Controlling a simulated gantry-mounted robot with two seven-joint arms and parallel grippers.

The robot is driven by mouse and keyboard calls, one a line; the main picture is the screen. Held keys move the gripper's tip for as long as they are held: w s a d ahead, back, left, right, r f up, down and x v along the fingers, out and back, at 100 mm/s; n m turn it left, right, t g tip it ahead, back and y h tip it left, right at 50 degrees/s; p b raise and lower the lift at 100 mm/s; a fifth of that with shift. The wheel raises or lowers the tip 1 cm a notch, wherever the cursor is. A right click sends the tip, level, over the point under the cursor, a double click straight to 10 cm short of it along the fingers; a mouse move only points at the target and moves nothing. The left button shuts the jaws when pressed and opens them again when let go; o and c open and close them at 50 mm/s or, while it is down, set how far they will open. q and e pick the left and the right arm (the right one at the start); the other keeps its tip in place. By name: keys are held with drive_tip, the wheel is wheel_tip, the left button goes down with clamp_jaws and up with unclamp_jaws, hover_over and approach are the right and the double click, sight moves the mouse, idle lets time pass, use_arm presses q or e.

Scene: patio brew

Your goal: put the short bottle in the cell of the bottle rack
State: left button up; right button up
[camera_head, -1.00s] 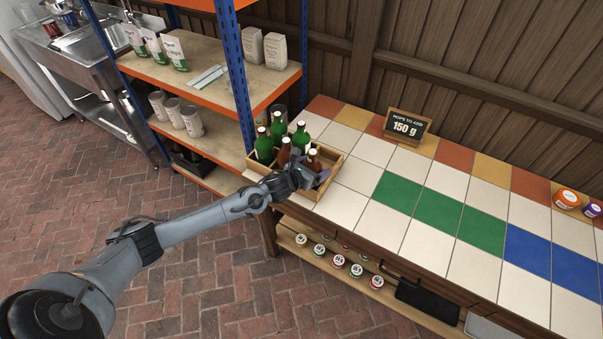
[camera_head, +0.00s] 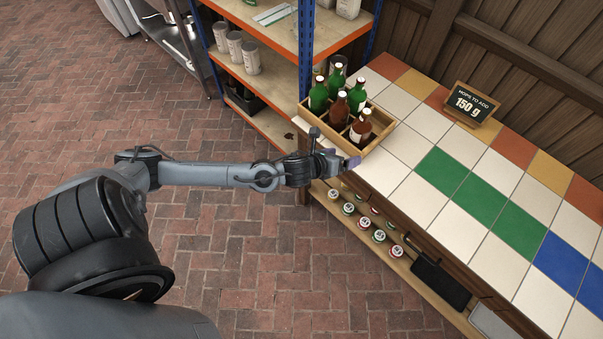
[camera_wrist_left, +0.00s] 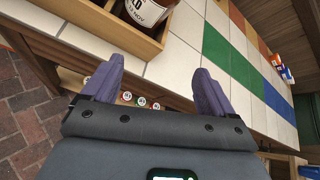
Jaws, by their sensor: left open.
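The wooden bottle rack (camera_head: 382,140) stands on the tiled counter at its left end. It holds several green and brown bottles. A short brown bottle with a pale label (camera_head: 360,127) stands upright in the rack's near right part; its lower part also shows in the left wrist view (camera_wrist_left: 150,12). My left gripper (camera_head: 345,163) is just in front of the rack, near the counter's edge, apart from the bottle. In the left wrist view its purple fingers (camera_wrist_left: 155,88) are spread wide with nothing between them. My right gripper is not in view.
A blue and orange shelf unit (camera_head: 306,50) stands close to the rack's left. A small sign (camera_head: 471,104) stands at the back of the counter. Capped jars (camera_head: 363,222) sit on the shelf below. The tiles right of the rack are clear.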

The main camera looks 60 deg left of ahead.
use_arm(q)
drive_tip(key=s+d+f+n+g, duration=0.2)
drive_tip(key=s+d+n+g, duration=0.3)
drive_tip(key=s+d+n, duration=0.7)
drive_tip(key=s+r+n+g+h, duration=0.1)
drive_tip(key=s+n+g, duration=0.2)
drive_tip(key=s+n, duration=0.9)
drive_tip(key=n, duration=0.3)
drive_tip(key=shift+r+n, duration=0.35)
drive_tip(key=shift+n, duration=0.05)
drive_tip(key=shift+w+r, duration=0.1)
wheel_tip(320, 180, up, 33)
drive_tip(key=p, duration=3.2)
drive_tip(key=shift+f+p, duration=0.2)
drive_tip(key=shift+p, duration=0.15)
